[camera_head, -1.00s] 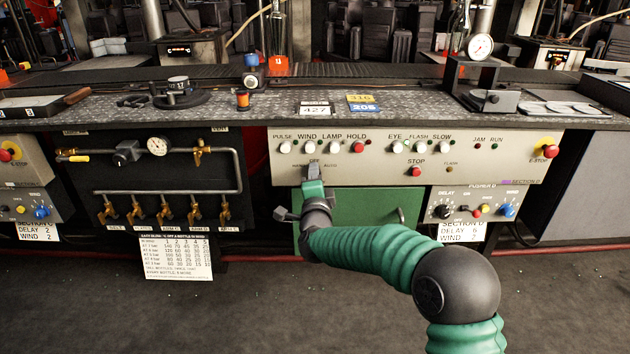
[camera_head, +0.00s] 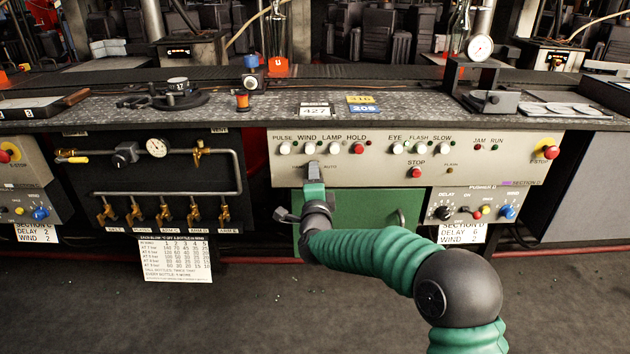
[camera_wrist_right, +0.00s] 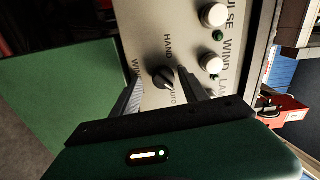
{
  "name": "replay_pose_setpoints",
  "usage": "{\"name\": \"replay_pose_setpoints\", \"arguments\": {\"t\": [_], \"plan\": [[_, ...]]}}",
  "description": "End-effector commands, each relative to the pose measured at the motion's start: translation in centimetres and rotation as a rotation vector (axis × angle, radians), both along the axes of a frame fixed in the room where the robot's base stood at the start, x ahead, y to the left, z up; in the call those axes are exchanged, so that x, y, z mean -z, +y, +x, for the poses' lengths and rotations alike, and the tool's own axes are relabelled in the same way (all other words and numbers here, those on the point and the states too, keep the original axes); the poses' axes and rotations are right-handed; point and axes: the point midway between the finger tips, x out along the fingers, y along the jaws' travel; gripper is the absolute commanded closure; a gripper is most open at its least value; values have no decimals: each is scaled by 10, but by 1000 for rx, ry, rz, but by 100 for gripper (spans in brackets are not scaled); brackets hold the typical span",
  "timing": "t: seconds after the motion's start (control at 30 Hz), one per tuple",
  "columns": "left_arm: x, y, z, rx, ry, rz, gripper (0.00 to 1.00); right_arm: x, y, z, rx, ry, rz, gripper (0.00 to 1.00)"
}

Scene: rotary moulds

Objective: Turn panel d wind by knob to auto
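The cream panel (camera_head: 455,172), labelled Section D, has a row of buttons along its top. A small black knob (camera_wrist_right: 163,77) sits on it, with HAND and AUTO lettering on either side and WIND lettering nearby. My right gripper (camera_head: 312,168) is at the panel, below the WIND button, and hides the knob in the head view. In the right wrist view, the right gripper's two fingers (camera_wrist_right: 160,88) stand apart, one on each side of the knob, with gaps visible. I cannot tell exactly where the knob points. My left gripper is out of view.
A green door (camera_head: 375,205) is below the panel. A red E-stop (camera_head: 550,152) is at the right end. Pipes with valves (camera_head: 165,212) are on the left.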

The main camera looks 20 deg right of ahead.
Motion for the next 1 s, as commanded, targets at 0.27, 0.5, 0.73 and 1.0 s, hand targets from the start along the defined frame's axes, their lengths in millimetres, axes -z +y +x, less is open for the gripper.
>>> {"name": "replay_pose_setpoints", "arguments": {"t": [0.27, 0.5, 0.73, 1.0], "plan": [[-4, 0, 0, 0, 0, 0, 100, -4, 3, -8, -1, -2, -3, 48], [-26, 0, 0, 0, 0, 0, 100, -8, 20, -64, -3, 0, -5, 48], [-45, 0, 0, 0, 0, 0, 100, -5, 38, -127, -3, 0, -3, 48], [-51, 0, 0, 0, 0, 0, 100, -1, 46, -161, 0, -1, -1, 48]]}}
